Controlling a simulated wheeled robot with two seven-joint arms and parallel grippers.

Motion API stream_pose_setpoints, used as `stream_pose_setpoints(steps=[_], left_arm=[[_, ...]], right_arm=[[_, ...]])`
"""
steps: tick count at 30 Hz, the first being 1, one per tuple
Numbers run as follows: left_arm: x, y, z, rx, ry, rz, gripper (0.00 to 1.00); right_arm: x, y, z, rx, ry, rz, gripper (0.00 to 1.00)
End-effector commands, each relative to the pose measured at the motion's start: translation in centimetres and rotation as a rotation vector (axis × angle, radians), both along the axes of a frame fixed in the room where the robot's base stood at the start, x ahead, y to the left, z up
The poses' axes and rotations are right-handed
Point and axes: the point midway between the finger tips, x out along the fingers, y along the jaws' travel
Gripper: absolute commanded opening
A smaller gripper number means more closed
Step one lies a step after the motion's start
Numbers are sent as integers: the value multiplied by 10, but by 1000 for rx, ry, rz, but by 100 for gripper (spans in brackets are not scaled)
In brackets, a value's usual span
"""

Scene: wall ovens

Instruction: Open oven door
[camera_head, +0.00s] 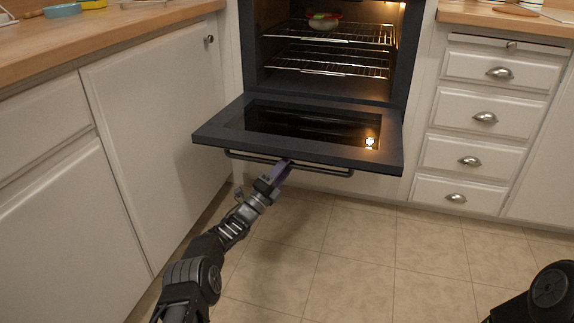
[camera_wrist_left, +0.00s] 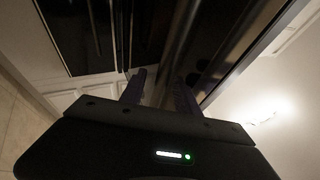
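The oven door (camera_head: 300,132) is dark, with a glass window, and is folded down to about level in front of the lit oven (camera_head: 325,50). Its bar handle (camera_head: 325,172) runs along the front edge, below the door. My left gripper (camera_head: 284,166) reaches up from below to the handle, left of its middle. In the left wrist view the two fingers (camera_wrist_left: 160,92) stand apart, with the dark door close beyond them. Whether the fingers touch the handle is too dark to tell. My right gripper is out of view; only part of my right arm shows at the lower right.
Wire racks (camera_head: 330,68) cross the oven, and a dish with colourful food (camera_head: 323,20) sits on the upper one. White cabinets (camera_head: 150,110) stand close on the left, drawers (camera_head: 485,118) on the right. The tiled floor (camera_head: 350,250) below the door is clear.

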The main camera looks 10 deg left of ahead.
Motion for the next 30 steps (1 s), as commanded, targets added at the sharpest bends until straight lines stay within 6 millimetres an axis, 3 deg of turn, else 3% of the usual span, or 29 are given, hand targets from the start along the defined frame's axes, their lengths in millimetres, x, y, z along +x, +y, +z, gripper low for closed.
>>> stream_pose_setpoints(steps=[7, 17, 30], left_arm=[[-18, 11, -6, 0, 5, 1, 38], [-56, 32, -30, 1, 2, 0, 38], [-60, 33, -34, 0, 0, 0, 38]], right_arm=[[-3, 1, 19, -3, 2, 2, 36], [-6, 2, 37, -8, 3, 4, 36], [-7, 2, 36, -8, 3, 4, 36]])
